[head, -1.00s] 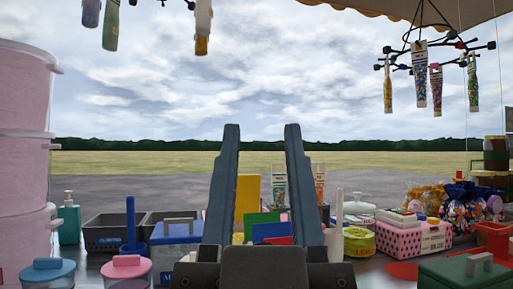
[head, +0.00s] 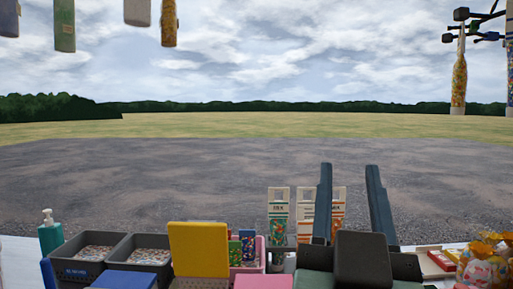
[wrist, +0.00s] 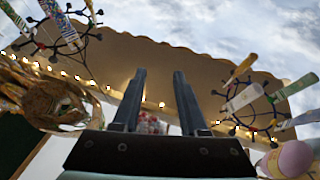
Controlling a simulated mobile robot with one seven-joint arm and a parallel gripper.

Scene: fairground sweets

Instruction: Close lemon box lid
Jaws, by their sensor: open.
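A yellow panel (head: 198,250) stands upright at the lower middle-left of the head view. It looks like the raised lid of the lemon box; the box body below it is hidden or out of frame. My gripper (head: 348,168) is open and empty, to the right of the yellow panel and apart from it, its fingers pointing up in the picture. In the wrist view my gripper (wrist: 160,72) has nothing between its fingers, and the yellow panel does not show there.
Grey trays of sweets (head: 78,256) and a teal pump bottle (head: 50,236) stand at left. Blue (head: 125,280) and pink (head: 263,282) lids flank the yellow panel. Patterned tubes (head: 278,213) stand behind; bagged sweets (head: 483,268) are at right. Hanging racks (wrist: 247,98) are overhead.

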